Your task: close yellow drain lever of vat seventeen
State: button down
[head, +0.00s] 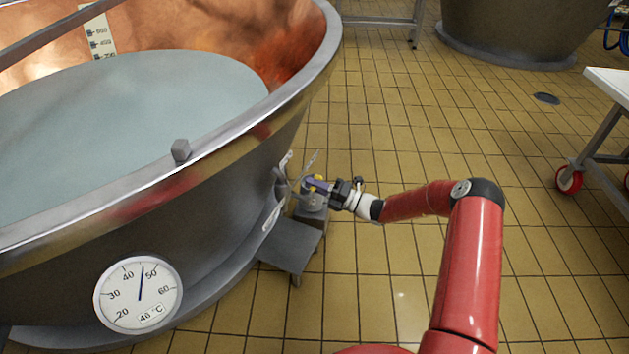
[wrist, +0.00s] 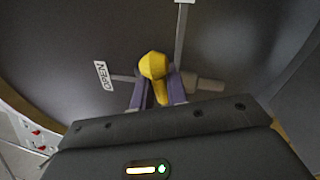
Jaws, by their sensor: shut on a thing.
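The vat (head: 235,185) is a large copper-lined tub with a steel outer wall and pale liquid inside, filling the left of the head view. The yellow drain lever (wrist: 153,66) is on the vat's outer wall, and its yellow also shows small in the head view (head: 319,178). My gripper (wrist: 158,92) is shut on the lever, with one purple-grey finger on each side of it. An OPEN label (wrist: 104,75) is on the wall to the left of the lever in the wrist view. The vat's number cannot be read.
A grey step (head: 292,246) stands on the floor below the lever, against the vat. A round dial thermometer (head: 138,293) is on the vat's front. A white cart (head: 606,125) with red wheels is at the right. The tiled floor between is clear.

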jog(key=shift+w+d+f+m+t+h, duration=0.1)
jog(key=shift+w+f+m+t, duration=0.1)
jog(key=shift+m, duration=0.45)
jog(key=shift+w+d+f+m+t+h, duration=0.1)
jog(key=shift+m+t, duration=0.1)
jog(key=shift+m, duration=0.4)
jog(key=shift+w+f+m+t+h, duration=0.1)
jog(key=shift+w+m+t, duration=0.1)
jog(key=shift+m, duration=0.45)
jog(key=shift+f, duration=0.1)
jog(key=c, duration=1.5)
grip_release()
jog(key=shift+f, duration=0.1)
jog(key=shift+c, duration=0.2)
jog(key=shift+o, duration=0.3)
jog(key=shift+f, duration=0.1)
jog(key=shift+s, duration=0.1)
jog(key=v, duration=0.7)
jog(key=shift+s+d, duration=0.15)
jog(key=shift+d, duration=0.15)
jog(key=shift+f, duration=0.1)
